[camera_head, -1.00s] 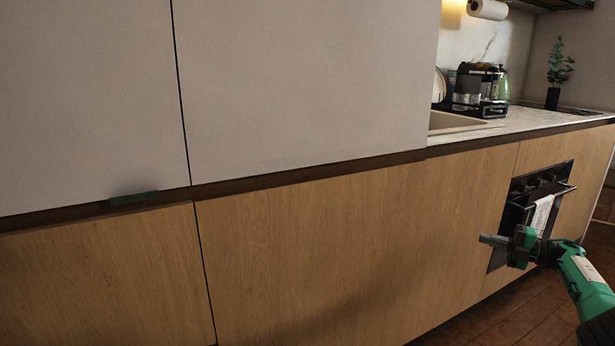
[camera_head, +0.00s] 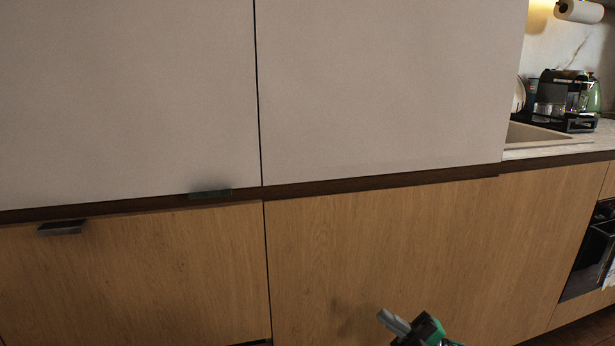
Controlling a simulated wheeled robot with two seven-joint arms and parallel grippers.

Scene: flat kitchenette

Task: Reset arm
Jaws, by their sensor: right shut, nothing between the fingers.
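My right gripper (camera_head: 395,323) shows at the bottom edge of the head view, right of the middle. It is dark grey and green, with its fingers together and nothing between them. It is in front of the wooden lower cabinet panel (camera_head: 380,245); I cannot tell how far from it. Most of my right arm is cut off by the bottom of the picture. My left gripper is not in view.
Tall light grey doors (camera_head: 130,100) stand above the wooden fronts. Dark handles (camera_head: 62,228) and (camera_head: 209,194) sit along the dark strip and lower front. At right are the sink (camera_head: 540,135), a coffee machine (camera_head: 565,95) and the oven (camera_head: 590,250).

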